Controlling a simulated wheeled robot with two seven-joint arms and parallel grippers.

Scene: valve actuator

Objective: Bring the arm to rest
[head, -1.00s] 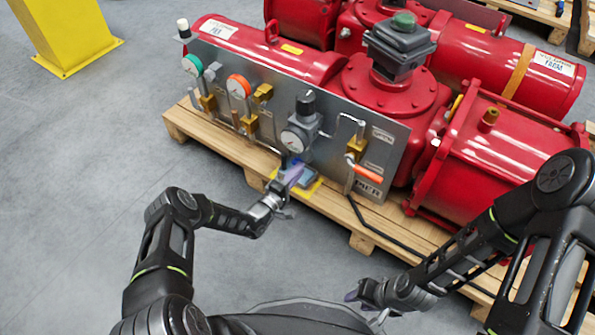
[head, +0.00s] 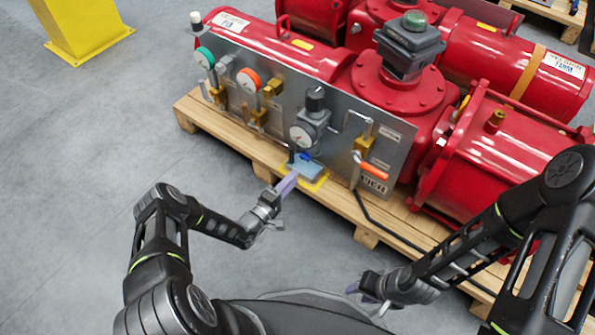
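My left arm comes in from the left, and its gripper (head: 287,184) points toward the pallet. Its purple finger shows just short of a blue-grey flat object (head: 305,170) on a yellow pad (head: 318,183); I see nothing held. Whether its fingers are apart is too small to tell. My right gripper (head: 364,292) hangs low at the bottom centre, over the floor and well away from the panel, with a purple fingertip showing. Its opening is unclear. The red valve actuator (head: 400,90) stands behind a grey panel (head: 340,150).
The wooden pallet (head: 225,133) edges the floor. A yellow post (head: 85,28) stands back left. Grey floor (head: 80,180) at left is clear.

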